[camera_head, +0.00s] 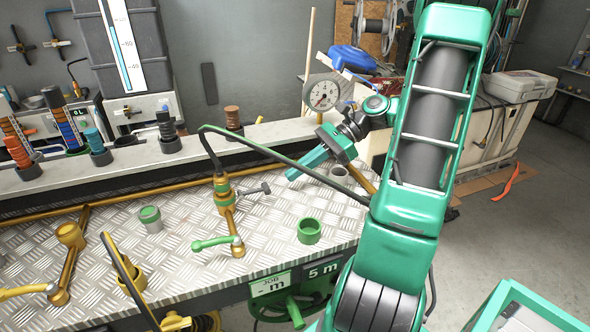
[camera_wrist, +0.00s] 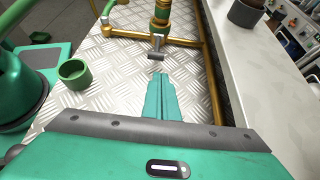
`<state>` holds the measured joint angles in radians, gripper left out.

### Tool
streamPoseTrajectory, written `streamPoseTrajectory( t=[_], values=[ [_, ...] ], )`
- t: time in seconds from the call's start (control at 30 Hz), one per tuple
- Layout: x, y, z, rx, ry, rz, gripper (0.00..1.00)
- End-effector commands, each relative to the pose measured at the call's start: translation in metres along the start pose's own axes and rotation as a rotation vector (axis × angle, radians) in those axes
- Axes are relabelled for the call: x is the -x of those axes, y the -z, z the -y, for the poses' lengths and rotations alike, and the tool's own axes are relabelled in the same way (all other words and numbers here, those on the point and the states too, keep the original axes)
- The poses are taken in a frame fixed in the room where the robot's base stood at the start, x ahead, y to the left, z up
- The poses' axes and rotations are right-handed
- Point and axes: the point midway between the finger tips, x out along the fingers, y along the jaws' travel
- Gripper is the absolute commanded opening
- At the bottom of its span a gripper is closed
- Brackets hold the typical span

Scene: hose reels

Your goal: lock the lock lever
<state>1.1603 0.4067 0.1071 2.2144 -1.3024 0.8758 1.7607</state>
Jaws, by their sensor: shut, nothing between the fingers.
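A brass and green valve fitting (camera_head: 222,195) stands on the metal bench top. A short grey T-shaped handle (camera_head: 253,190) sticks out from its right side. A lever with a light green grip (camera_head: 212,242) sits at the fitting's lower end. No label shows which one is the lock lever. My gripper (camera_head: 290,175) is shut and empty, just right of the grey handle and apart from it. In the wrist view, my closed fingertips (camera_wrist: 160,76) point at the grey handle (camera_wrist: 157,48), with a small gap between. The green-grip lever is mostly cut off there.
A black hose (camera_head: 290,162) arches from the fitting past my arm. A green crank (camera_head: 298,312) is below the front edge. A gauge (camera_head: 322,95) stands behind.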

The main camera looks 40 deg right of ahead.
Motion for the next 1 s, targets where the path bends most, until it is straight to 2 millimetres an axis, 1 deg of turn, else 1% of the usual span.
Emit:
streamPoseTrajectory(
  t=[0.03, 0.2, 0.4, 0.6, 1.0],
  values=[
    [-0.010, -0.001, -0.001, 0.001, -0.004, 0.002, 0.00],
    [-0.038, -0.001, -0.001, 0.001, -0.004, 0.002, 0.00],
    [-0.061, -0.001, -0.001, 0.001, -0.003, 0.001, 0.00],
    [-0.068, 0.000, -0.001, 0.001, -0.001, -0.001, 0.00],
    [-0.066, 0.000, 0.000, 0.000, 0.001, -0.007, 0.00]
  ],
)
